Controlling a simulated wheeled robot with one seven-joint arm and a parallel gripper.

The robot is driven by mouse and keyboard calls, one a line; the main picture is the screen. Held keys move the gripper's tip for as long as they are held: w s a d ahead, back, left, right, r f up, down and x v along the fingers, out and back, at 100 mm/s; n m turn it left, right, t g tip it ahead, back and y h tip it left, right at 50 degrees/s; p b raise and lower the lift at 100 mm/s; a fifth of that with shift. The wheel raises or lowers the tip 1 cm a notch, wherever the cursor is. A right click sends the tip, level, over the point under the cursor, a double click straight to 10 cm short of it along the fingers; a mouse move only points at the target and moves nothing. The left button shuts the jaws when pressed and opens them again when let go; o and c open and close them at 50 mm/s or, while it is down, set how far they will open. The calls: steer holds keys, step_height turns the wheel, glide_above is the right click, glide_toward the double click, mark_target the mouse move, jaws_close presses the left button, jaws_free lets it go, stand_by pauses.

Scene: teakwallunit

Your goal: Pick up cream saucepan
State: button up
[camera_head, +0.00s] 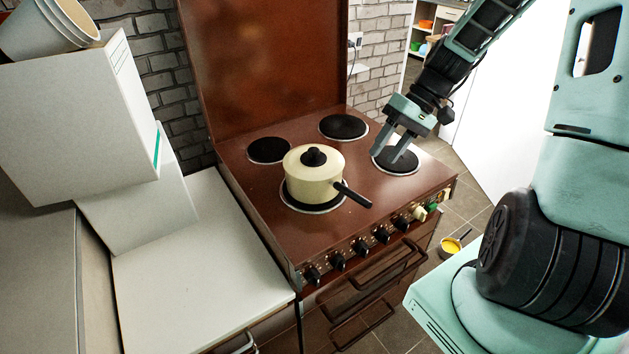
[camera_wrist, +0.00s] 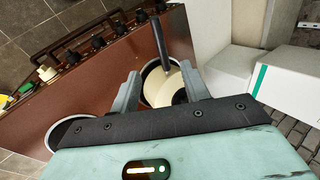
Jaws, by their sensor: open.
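The cream saucepan (camera_head: 312,178) stands upright on the front left burner of the brown stove (camera_head: 257,196). It has a cream lid with a black knob, and its black handle points to the front right. My gripper (camera_head: 394,155) is open and empty above the right side of the stove, over the right burner and apart from the saucepan. In the wrist view the saucepan (camera_wrist: 162,88) shows beyond and between the open fingers of my gripper (camera_wrist: 160,92), partly hidden by my gripper body. Its handle (camera_wrist: 160,45) points up in that view.
White boxes (camera_head: 75,120) are stacked on the white counter (camera_head: 195,270) left of the stove. The raised brown stove lid (camera_head: 262,65) stands behind the burners. Knobs (camera_head: 338,260) and oven handles line the front. A small yellow pan (camera_head: 450,246) is low at the right.

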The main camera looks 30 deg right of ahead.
mark_target(355, 192)
steer(key=p+x, duration=0.2)
steer(key=x, duration=1.1)
steer(key=shift+p, duration=0.35)
jaws_close()
stand_by(0.9)
